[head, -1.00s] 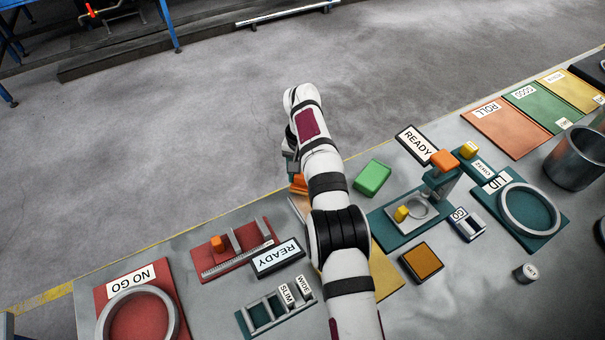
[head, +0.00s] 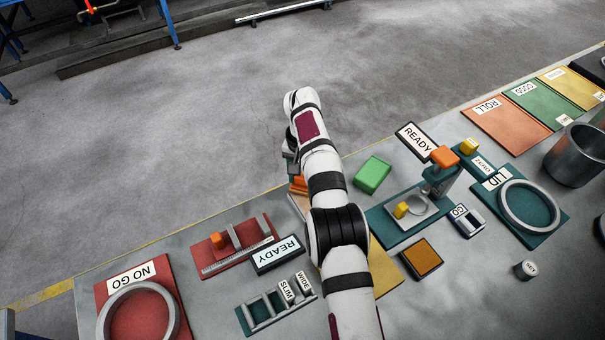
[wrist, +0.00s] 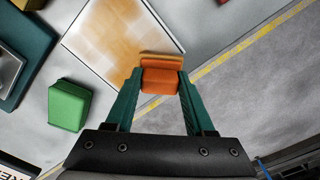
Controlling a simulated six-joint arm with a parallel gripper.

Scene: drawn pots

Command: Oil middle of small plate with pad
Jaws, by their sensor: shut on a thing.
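My gripper (wrist: 160,95) is shut on an orange pad (wrist: 161,82), which sits between its two green fingers. The pad also shows in the head view (head: 298,184), partly behind my arm. Below the pad in the wrist view is a tan board with brown patches and a pale edge (wrist: 110,42). The pad overlaps the board near its lower corner; I cannot tell whether they touch. In the head view my arm covers the middle of this board. I cannot tell for sure which thing is the small plate.
A green block (head: 373,175) lies beside the board. To the right are a teal gauge base (head: 385,222), a framed brown tile (head: 421,259) and a grey pot (head: 573,156). To the left are a red ruler base (head: 215,262) and a slotted teal rack (head: 247,322). The table's far edge is close.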

